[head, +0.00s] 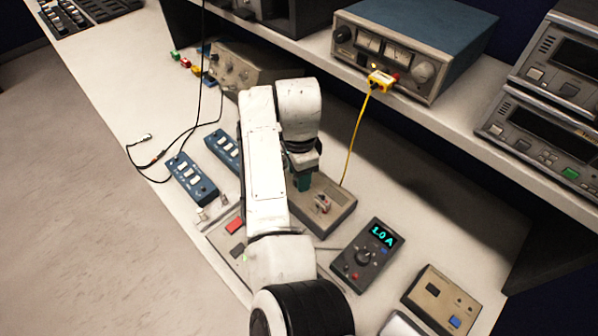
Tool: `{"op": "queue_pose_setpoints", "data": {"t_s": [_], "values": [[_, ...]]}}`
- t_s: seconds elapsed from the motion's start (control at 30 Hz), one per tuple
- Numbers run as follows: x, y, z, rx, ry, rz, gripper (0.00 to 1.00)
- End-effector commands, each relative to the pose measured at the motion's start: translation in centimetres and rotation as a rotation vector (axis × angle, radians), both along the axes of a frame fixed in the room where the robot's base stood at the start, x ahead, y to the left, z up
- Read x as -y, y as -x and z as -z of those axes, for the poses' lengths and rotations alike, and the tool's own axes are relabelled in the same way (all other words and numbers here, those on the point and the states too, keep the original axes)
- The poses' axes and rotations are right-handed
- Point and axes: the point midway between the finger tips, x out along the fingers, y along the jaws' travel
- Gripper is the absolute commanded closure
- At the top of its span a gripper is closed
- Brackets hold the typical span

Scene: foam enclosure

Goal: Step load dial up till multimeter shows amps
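The multimeter (368,262) lies on the bench right of my arm, a dark handheld unit with a round knob. Its lit display reads "1.0 A" in cyan. A beige box (340,211), which looks like the load, sits behind it. A small grey and red fitting (323,204) shows on its top; I cannot tell whether this is the dial. My gripper (302,182) points down over the left part of this box, with dark green fingertips. My arm hides that part of the box, and I cannot tell whether the fingers touch anything.
A yellow lead (356,138) runs from the blue-topped power supply (405,50) on the shelf down to the box. Blue switch strips (191,180) and black cables lie left. A small beige box (440,298) stands front right. The shelf edge (450,119) overhangs behind.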

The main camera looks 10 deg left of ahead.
Motion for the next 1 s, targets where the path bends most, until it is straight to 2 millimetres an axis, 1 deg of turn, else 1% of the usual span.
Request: {"op": "queue_pose_setpoints", "data": {"t_s": [0.03, 0.07, 0.1, 0.3, 0.43, 0.57, 0.7, 0.9, 1.0], "values": [[0.0, 0.0, 0.0, -0.001, 0.0, 0.0, 0.47], [0.0, 0.0, 0.0, -0.001, 0.0, 0.0, 0.44], [0.0, 0.0, 0.0, -0.001, 0.0, 0.0, 0.44], [0.0, 0.0, 0.0, -0.001, 0.0, 0.0, 0.44], [0.0, -0.1, -0.8, 0.002, -0.001, 0.0, 0.44], [-0.1, -0.1, -2.7, 0.003, -0.003, 0.0, 0.44], [0.0, -0.1, -5.5, 0.003, -0.002, 0.0, 0.44], [-0.1, 0.0, -9.0, 0.0, -0.002, 0.0, 0.44], [-0.1, 0.0, -10.1, 0.0, -0.001, -0.001, 0.44]]}}
